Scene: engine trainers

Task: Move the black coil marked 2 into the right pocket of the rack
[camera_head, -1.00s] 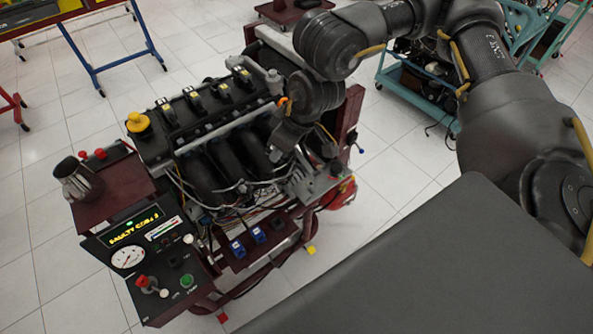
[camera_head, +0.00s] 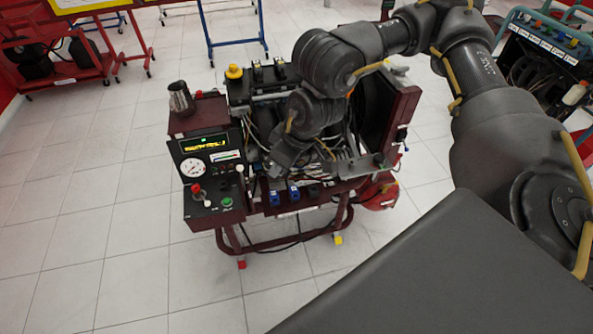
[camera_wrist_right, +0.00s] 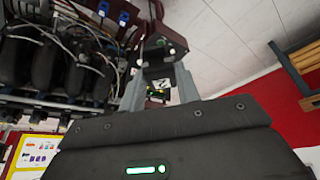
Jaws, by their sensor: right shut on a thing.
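In the head view my right gripper (camera_head: 280,158) is in front of the engine, above the rack; the coil cannot be made out there. The rack (camera_head: 255,207) is a dark red ledge on the engine stand's front. Two blue coils (camera_head: 284,195) stand in it, with a small dark spot (camera_head: 314,191) to their right, too small to tell whether an empty pocket. My left gripper is out of view.
The engine (camera_head: 240,90) stands behind the rack, partly hidden by my right arm. A control panel (camera_head: 210,165) with gauge, lit display and knobs is left of the rack. A metal cup (camera_head: 180,98) stands on the shelf above it. The tiled floor in front is clear.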

